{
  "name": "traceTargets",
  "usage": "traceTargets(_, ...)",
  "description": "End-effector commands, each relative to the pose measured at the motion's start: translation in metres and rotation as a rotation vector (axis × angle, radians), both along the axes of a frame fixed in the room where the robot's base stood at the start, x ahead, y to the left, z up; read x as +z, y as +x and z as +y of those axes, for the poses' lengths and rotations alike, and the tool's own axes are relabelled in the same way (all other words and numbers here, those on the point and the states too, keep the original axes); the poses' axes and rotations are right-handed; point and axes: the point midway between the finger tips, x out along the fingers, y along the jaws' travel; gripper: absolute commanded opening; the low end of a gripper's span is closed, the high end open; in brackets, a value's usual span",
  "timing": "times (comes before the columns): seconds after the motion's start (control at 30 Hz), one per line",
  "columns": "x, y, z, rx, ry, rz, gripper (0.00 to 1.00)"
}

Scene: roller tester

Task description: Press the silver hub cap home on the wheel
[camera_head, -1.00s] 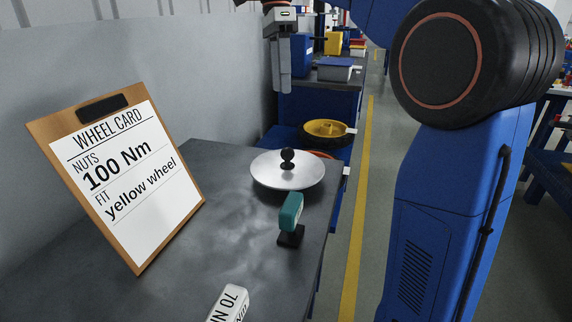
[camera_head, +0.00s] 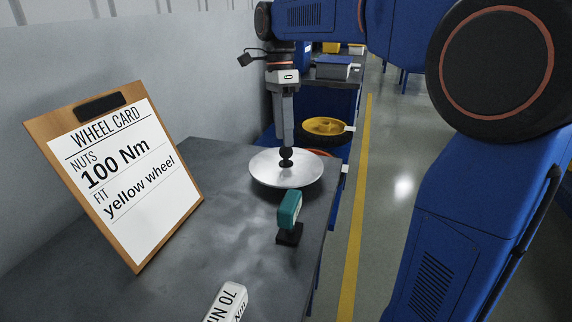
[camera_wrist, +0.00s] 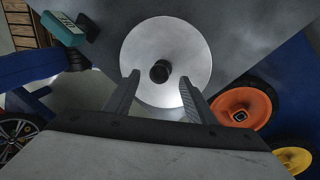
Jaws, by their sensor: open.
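The silver hub cap (camera_head: 270,172) is a round disc with a black knob (camera_head: 286,157) at its centre. It lies on the dark bench top, and also shows in the wrist view (camera_wrist: 150,45). My gripper (camera_head: 285,145) points down over the knob. In the wrist view my gripper (camera_wrist: 158,90) is open, with one finger on each side of the knob's near side. I cannot tell whether the fingers touch the cap. A yellow wheel (camera_head: 325,126) with a dark tyre stands beyond the bench; it shows partly in the wrist view (camera_wrist: 291,158).
An orange wheel (camera_wrist: 238,108) lies beside the bench. A teal-headed tool (camera_head: 289,210) stands in front of the cap. A wheel card (camera_head: 125,170) on a clipboard leans at left. A white block (camera_head: 227,302) lies at the front.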

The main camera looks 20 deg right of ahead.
Motion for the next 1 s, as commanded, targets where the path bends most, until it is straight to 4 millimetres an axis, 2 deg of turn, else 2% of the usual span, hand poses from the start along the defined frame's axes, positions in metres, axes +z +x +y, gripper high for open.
traceTargets(0.23, -0.031, -0.007, -0.002, 0.0, 0.0, 0.002, 0.5)
traceTargets(0.57, -0.037, -0.008, -0.002, 0.0, 0.0, 0.0, 0.5)
traceTargets(0.77, -0.036, -0.008, -0.002, 0.0, 0.0, 0.0, 0.03)
traceTargets(0.8, -0.037, -0.008, -0.002, 0.0, 0.0, 0.0, 0.0)
traceTargets(1.0, -0.036, -0.008, -0.002, 0.0, 0.0, 0.0, 0.0)
